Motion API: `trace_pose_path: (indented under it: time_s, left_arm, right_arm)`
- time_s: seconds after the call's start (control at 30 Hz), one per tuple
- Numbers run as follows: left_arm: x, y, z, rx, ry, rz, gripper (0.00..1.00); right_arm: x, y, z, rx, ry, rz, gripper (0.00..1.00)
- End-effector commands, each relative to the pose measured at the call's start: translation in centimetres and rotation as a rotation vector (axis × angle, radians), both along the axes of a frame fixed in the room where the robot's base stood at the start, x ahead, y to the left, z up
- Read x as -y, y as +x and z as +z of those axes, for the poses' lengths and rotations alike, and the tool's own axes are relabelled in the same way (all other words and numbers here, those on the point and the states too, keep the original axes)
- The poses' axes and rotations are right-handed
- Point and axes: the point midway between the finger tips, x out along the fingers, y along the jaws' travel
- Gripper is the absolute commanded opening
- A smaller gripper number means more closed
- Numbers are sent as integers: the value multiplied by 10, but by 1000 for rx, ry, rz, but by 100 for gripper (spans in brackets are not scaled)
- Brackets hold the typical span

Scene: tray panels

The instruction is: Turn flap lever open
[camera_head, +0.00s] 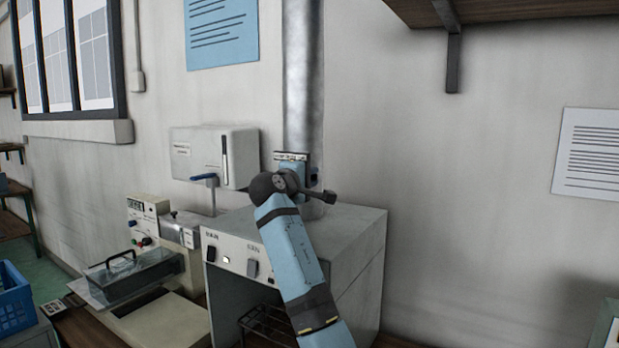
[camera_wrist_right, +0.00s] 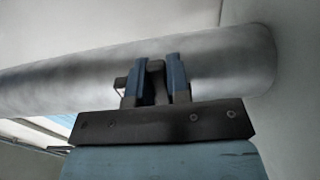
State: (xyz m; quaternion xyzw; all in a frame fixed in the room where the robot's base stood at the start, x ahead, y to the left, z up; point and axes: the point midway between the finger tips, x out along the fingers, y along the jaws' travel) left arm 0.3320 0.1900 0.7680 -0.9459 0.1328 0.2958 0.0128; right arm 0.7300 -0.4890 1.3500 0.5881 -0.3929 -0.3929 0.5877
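My right gripper (camera_head: 313,174) is up against the lower part of the grey metal duct pipe (camera_head: 302,75), just above the oven. In the right wrist view its two blue-padded fingers (camera_wrist_right: 160,82) stand on either side of a small dark lever (camera_wrist_right: 157,72), with little or no gap showing. The pipe (camera_wrist_right: 60,82) runs behind them in that view. In the head view my right wrist and forearm cover the lever, so its angle cannot be told there. My left gripper is not in view.
A grey oven cabinet (camera_head: 350,240) stands under the pipe. A white wall box (camera_head: 236,145) with a lever handle hangs left of the pipe. A beige bench machine (camera_head: 165,320) stands at left, near a blue crate (camera_head: 12,300).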

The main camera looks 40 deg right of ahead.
Motion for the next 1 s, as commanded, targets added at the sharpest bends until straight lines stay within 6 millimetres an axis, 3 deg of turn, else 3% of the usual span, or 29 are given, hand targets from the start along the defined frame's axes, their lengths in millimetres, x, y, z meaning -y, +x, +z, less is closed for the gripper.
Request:
trace_pose_path:
  time_s: [0.37, 0.67, 0.7, 0.73, 1.0]
  left_arm:
    - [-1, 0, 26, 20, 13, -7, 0]
    - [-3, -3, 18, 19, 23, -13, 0]
    - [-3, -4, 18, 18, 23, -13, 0]
    - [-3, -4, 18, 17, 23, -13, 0]
    - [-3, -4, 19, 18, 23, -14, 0]
  right_arm:
    - [0, 1, 11, -98, -41, 0, 0]
    - [0, 1, 8, -115, -48, 0, 0]
    - [0, 1, 8, -115, -48, 0, 19]
    - [0, 1, 8, -115, -48, 0, 26]
    - [0, 1, 8, -115, -47, 0, 28]
